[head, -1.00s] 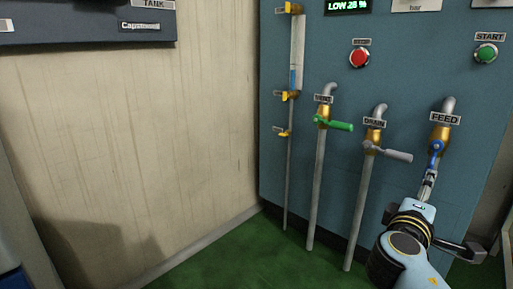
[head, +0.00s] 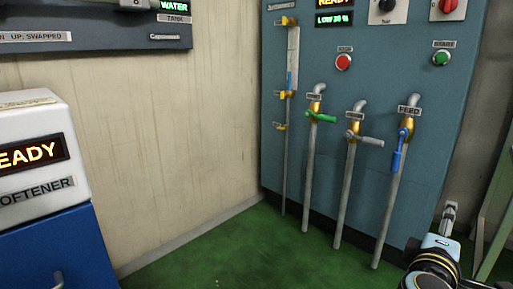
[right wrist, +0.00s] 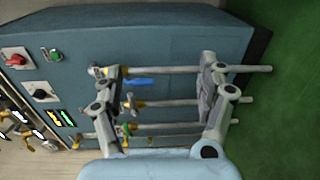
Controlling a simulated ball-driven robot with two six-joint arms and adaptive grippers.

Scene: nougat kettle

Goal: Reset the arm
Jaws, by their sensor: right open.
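My right gripper (head: 449,213) is low at the right edge of the head view, clear of the FEED valve's blue lever (head: 398,152). The lever points down along its pipe. In the right wrist view my right gripper (right wrist: 161,72) has its fingers spread wide, with nothing gripped. The blue lever (right wrist: 138,82) shows beyond and between the fingers, apart from them. My left gripper is in neither view.
A blue-grey panel (head: 425,165) carries the green-levered valve (head: 321,117), the grey DRAIN lever (head: 370,141), a red button (head: 344,62) and a green button (head: 440,58). A white-and-blue softener (head: 45,155) stands left. Green floor (head: 225,255) is free between.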

